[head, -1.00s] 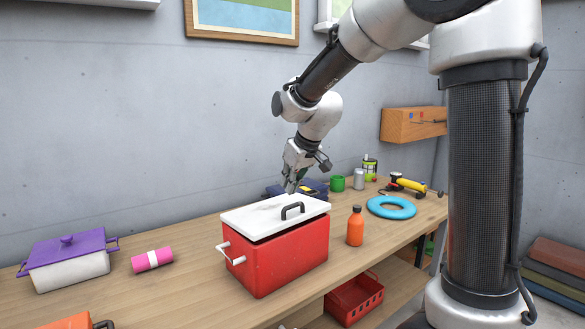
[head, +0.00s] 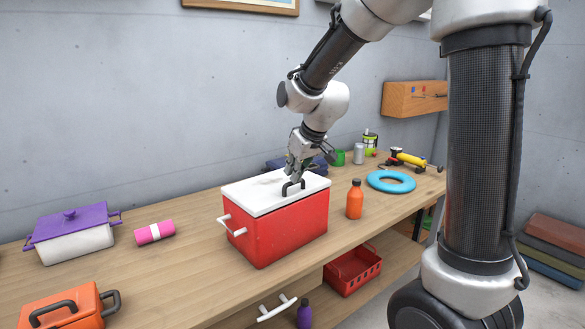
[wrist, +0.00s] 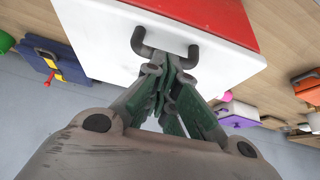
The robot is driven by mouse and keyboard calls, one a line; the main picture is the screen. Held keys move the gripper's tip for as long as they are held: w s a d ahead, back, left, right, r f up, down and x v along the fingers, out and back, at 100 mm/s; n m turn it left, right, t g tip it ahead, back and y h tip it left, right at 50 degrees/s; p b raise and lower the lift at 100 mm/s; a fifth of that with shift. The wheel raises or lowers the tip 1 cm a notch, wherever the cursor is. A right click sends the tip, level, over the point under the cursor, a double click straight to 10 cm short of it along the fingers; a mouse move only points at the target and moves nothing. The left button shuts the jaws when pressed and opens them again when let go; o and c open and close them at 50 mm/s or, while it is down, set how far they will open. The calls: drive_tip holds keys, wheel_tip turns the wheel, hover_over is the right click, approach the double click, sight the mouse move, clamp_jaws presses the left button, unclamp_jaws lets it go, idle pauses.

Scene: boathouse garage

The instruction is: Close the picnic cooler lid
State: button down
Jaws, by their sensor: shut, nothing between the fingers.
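The picnic cooler (head: 283,234) is a red box with a white side handle, standing on the wooden workbench. Its white lid (head: 252,194) lies flat on the box, with no clear gap along the front and a dark handle (head: 293,187) on top. My gripper (head: 289,178) is shut and empty, pointing down at the lid just behind the handle. In the wrist view the closed fingertips (wrist: 168,75) are at the white lid (wrist: 98,38) beside the dark handle (wrist: 165,52). I cannot tell whether they touch it.
A pink roll (head: 154,232), a purple-lidded pot (head: 72,235) and an orange case (head: 66,308) are to the left. A red crate (head: 353,270) sits below.

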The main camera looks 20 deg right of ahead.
drive_tip(key=shift+w+r, duration=0.1)
drive_tip(key=shift+r, duration=0.25)
drive_tip(key=w+a+r+v, duration=0.1)
drive_tip(key=v, duration=1.1)
drive_tip(key=s+d+f+m, duration=0.1)
drive_tip(key=s+d+f, duration=0.1)
drive_tip(key=s, duration=0.6)
drive_tip(key=s+d+f+m+h, duration=0.1)
drive_tip(key=s+d+f+m, duration=0.1)
drive_tip(key=s+d, duration=0.3)
drive_tip(key=s+d+f+m+g+h, duration=0.1)
drive_tip(key=s+d+f, duration=0.1)
drive_tip(key=s, duration=1)
drive_tip(key=shift+s+d+f+m, duration=0.2)
drive_tip(key=shift+s+d+m, duration=0.1)
drive_tip(key=shift+d, duration=0.55)
